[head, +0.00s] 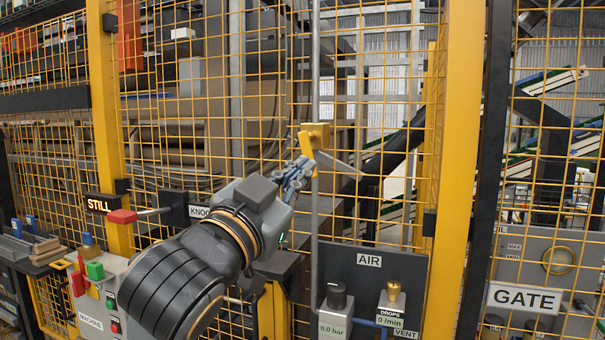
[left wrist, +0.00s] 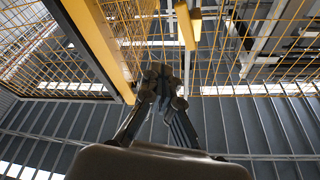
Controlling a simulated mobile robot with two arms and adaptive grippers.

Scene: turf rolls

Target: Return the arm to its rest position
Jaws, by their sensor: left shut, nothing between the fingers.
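My left gripper (head: 300,168) is raised in front of the yellow mesh fence, its arm coming up from the lower left. Its fingers are shut and empty, and their tips also show close together in the left wrist view (left wrist: 165,78). Just beyond the tips is a yellow valve block (head: 314,136) with a grey lever on a vertical pipe. In the left wrist view a yellow part (left wrist: 187,26) hangs just past the fingertips. I cannot tell whether the fingers touch it. My right gripper is in neither view.
A grey AIR panel (head: 386,262) with a black knob (head: 337,296) and a brass vent (head: 393,291) stands lower right. A red-ended lever (head: 122,216) and a machine box with a green button (head: 95,270) are left. Yellow posts (head: 457,160) frame the fence.

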